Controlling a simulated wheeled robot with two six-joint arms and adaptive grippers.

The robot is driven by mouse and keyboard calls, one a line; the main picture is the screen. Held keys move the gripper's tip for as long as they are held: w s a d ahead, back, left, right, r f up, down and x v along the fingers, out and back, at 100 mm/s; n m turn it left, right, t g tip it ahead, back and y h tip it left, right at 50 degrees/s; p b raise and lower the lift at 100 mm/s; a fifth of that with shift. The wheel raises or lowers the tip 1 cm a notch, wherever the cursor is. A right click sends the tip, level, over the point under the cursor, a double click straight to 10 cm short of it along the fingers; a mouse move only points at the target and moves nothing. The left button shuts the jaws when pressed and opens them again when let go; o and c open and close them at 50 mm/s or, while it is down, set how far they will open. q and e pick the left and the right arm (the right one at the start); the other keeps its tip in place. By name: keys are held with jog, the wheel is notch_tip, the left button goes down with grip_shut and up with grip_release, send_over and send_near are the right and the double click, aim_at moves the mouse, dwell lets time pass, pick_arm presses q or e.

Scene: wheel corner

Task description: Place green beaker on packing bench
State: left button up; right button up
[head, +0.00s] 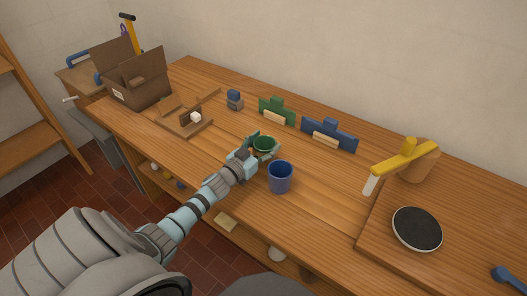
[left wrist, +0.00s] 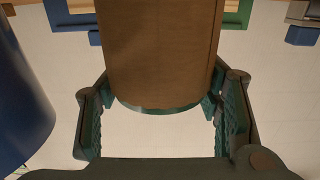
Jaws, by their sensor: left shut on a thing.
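The green beaker (head: 264,143) is at the middle of the wooden packing bench (head: 325,215). My left gripper (head: 262,153) is shut on it from the near side, with the rim and opening showing above the fingers. In the left wrist view a round, brown-sided body with a green edge (left wrist: 155,55) stands between the two fingers (left wrist: 160,115); it appears to be the beaker. I cannot tell whether its base touches the bench. My right gripper is not in view.
A blue cup (head: 280,178) stands close to the right of the gripper. Behind are a green stand (head: 276,109) and a blue stand (head: 330,134). A cardboard box (head: 140,84) is at the far left. A dark round disc (head: 417,229) lies at right. Bench room right of the cup is clear.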

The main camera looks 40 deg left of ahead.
pick_arm(q)
jog(key=shift+r, duration=0.1)
jog(key=o, duration=1.1)
jog(key=shift+o, duration=0.2)
